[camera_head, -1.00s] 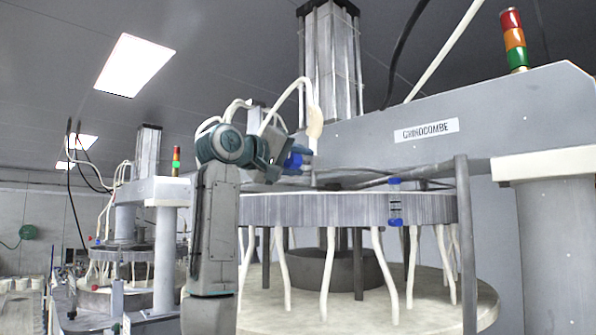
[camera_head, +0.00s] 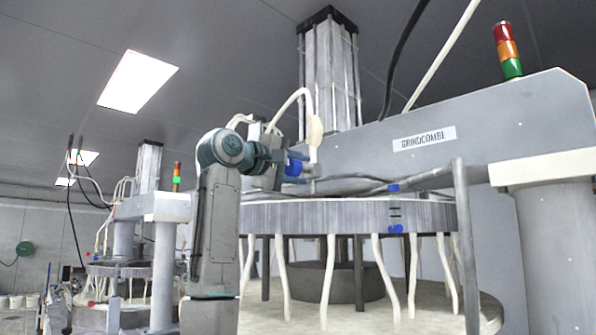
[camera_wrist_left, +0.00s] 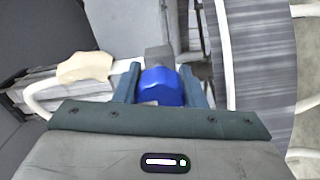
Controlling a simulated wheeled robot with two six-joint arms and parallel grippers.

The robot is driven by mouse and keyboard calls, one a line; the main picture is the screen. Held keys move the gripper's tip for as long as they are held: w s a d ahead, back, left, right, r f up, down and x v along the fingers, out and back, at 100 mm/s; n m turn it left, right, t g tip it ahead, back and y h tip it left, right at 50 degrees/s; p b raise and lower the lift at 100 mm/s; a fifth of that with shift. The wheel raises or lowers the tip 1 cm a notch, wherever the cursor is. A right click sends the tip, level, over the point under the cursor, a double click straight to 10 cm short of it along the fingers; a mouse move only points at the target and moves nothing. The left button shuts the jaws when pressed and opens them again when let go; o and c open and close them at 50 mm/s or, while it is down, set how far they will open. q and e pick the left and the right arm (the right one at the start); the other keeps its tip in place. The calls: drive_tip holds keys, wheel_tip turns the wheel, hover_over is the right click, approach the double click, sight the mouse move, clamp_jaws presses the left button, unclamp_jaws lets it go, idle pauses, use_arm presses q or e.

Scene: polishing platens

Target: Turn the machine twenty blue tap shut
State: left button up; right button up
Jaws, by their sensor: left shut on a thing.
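A blue tap (camera_head: 297,168) sits by the white hose, just above the left part of the ribbed grey ring of the large machine. My left gripper (camera_head: 284,168) reaches it from the left and is shut on it. In the left wrist view the blue tap (camera_wrist_left: 162,87) lies between the two fingers of the left gripper (camera_wrist_left: 160,80), with a grey block behind it. The fingers hide part of the tap in the head view. No number for the machine is readable. My right gripper is not in view.
The ribbed ring (camera_head: 345,216) carries white hoses below and blue fittings (camera_head: 394,188) at its front. A white hose (camera_head: 304,108) arches above my gripper. A grey upright post (camera_head: 466,240) stands at right. A similar machine (camera_head: 160,205) stands farther back left.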

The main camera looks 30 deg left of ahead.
use_arm(q)
drive_tip(key=o, duration=1)
drive_tip(key=shift+a, duration=0.1)
drive_tip(key=shift+s, duration=0.1)
drive_tip(key=shift+s+a+f+b, duration=0.1)
drive_tip(key=shift+s+f+b, duration=0.05)
drive_tip(key=shift+s+b, duration=0.25)
drive_tip(key=b+v, duration=0.4)
drive_tip(key=v, duration=0.6)
drive_tip(key=shift+b, duration=0.35)
drive_tip(key=shift+w+a, duration=0.1)
